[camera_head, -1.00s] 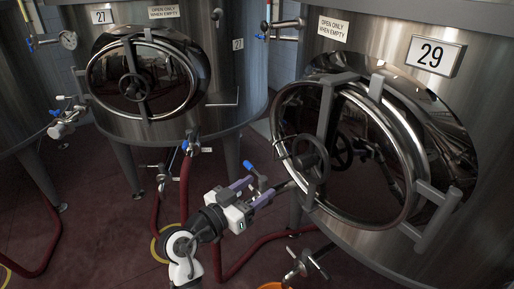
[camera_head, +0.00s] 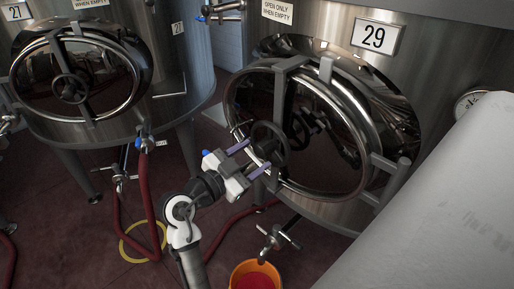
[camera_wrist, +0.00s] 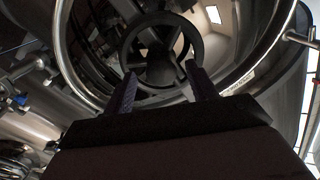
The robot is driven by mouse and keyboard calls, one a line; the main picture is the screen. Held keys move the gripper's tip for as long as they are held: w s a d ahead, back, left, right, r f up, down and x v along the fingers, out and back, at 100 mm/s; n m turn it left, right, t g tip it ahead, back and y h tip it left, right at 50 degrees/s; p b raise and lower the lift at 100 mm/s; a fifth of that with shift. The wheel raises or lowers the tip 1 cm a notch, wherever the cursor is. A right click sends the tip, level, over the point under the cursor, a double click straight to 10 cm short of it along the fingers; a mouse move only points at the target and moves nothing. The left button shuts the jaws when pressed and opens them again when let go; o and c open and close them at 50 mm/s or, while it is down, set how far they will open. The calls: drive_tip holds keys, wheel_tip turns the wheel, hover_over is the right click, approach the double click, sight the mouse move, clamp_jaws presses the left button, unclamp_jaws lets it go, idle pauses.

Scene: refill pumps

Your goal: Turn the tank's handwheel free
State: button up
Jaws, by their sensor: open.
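The tank marked 29 (camera_head: 420,75) has a round, shiny manway door (camera_head: 345,115) with a grey crossbar. The dark spoked handwheel (camera_head: 287,150) sits on the left part of that door, which appears closed. My gripper (camera_head: 259,156) is open, its two purple-grey fingers pointing at the wheel from the lower left. In the wrist view the handwheel (camera_wrist: 160,18) is straight ahead, with one finger at each side of its lower part. The fingertips (camera_wrist: 161,75) overlap the lower rim in the picture; I cannot tell whether they touch it. The wheel's hub shows between them.
A second tank with a similar door (camera_head: 80,75) stands at the left. An orange bucket (camera_head: 256,265) stands on the floor below tank 29, near a valve (camera_head: 278,238). Red hoses (camera_head: 146,200) run across the floor beside my arm.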

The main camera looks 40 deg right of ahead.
drive_tip(key=shift+w+d, duration=0.15)
drive_tip(key=shift+d, duration=1)
clamp_jaws()
